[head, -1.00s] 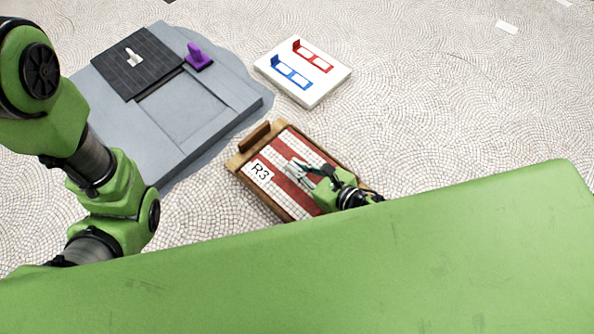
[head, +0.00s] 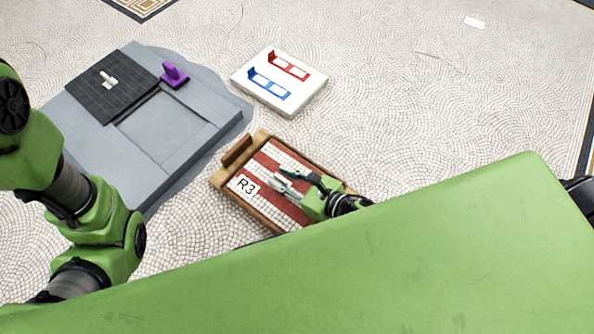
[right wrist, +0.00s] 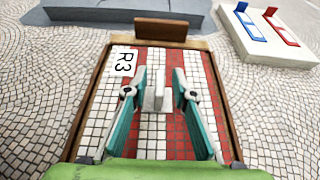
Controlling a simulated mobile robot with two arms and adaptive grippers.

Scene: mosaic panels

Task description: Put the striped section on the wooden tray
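The striped section, a red and white tiled panel (head: 297,217) marked R3, lies inside the wooden tray (head: 238,150). In the right wrist view the striped panel (right wrist: 102,105) fills the tray (right wrist: 221,95) between its side rims. A pale upright grip (right wrist: 159,90) stands at the panel's middle. My right gripper (head: 283,181) is over the panel. Its two teal-sided fingers (right wrist: 160,88) are spread on either side of the pale grip, with gaps showing. My left arm shows at the left, but its gripper is out of view.
A grey slab (head: 160,130) with a dark tiled panel (head: 110,95) and a purple handle (head: 174,75) lies at left. A white board (head: 305,100) with blue and red brackets lies behind the tray.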

